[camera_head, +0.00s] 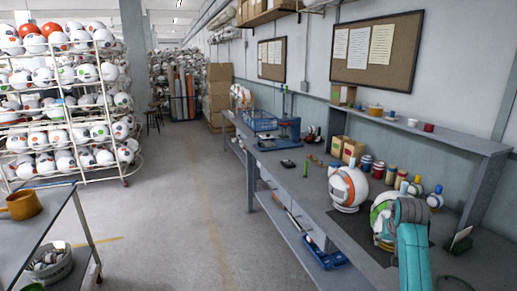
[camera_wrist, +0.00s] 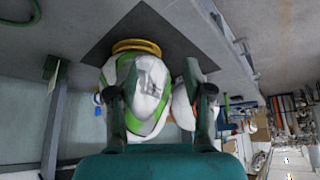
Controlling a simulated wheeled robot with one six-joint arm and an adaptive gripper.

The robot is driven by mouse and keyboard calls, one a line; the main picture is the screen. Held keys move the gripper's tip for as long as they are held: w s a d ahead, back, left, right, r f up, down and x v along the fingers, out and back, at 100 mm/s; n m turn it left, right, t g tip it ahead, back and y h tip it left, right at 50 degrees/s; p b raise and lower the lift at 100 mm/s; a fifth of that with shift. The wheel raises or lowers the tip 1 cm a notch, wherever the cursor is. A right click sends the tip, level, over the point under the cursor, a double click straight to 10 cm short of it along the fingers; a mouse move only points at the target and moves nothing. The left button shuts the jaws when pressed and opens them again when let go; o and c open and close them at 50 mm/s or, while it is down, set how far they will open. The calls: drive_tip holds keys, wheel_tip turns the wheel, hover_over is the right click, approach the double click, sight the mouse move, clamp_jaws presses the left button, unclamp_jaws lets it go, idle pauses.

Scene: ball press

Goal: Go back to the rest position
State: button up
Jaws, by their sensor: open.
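My gripper (camera_wrist: 158,88) is open in the wrist view, with one dark finger on each side of a white and green ball (camera_wrist: 150,70). The ball sits by a yellow ring on a dark mat (camera_wrist: 178,38); I cannot tell whether the fingers touch it. In the head view my teal arm reaches over the bench at the lower right, and the same ball (camera_head: 379,212) is partly hidden behind my wrist. The fingers are hidden there. No marker shows the rest position.
A white and orange ball (camera_head: 348,187) stands beside it on the grey workbench (camera_head: 305,187). Small bottles and cans (camera_head: 378,168) line the bench's back, below a shelf (camera_head: 430,134). A blue press (camera_head: 288,130) stands farther along. The aisle (camera_head: 190,220) is clear.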

drive_tip(key=s+a+f+n+t, duration=0.1)
drive_tip(key=s+a+f, duration=0.35)
drive_tip(key=f, duration=0.45)
drive_tip(key=s+a+f+t, duration=0.1)
drive_tip(key=s+a+f, duration=0.3)
drive_tip(key=f, duration=0.6)
drive_tip(key=s+a+f+n+t, duration=0.1)
drive_tip(key=s+a+f, duration=0.3)
drive_tip(key=s, duration=0.6)
drive_tip(key=s+a+f+t, duration=0.1)
drive_tip(key=s+a+f, duration=0.3)
drive_tip(key=s, duration=0.5)
drive_tip(key=s+a+t, duration=0.2)
drive_tip(key=s+a, duration=0.1)
drive_tip(key=s, duration=0.9)
drive_tip(key=s+a+r+n+t+y, duration=0.1)
drive_tip(key=s+a+r, duration=0.1)
drive_tip(key=s+r, duration=0.7)
drive_tip(key=s+a+r+n+t+y, duration=0.1)
drive_tip(key=s+r+t, duration=0.1)
drive_tip(key=s+r, duration=0.8)
drive_tip(key=s, duration=0.5)
drive_tip(key=shift+a+r, duration=0.2)
drive_tip(key=shift+a, duration=0.2)
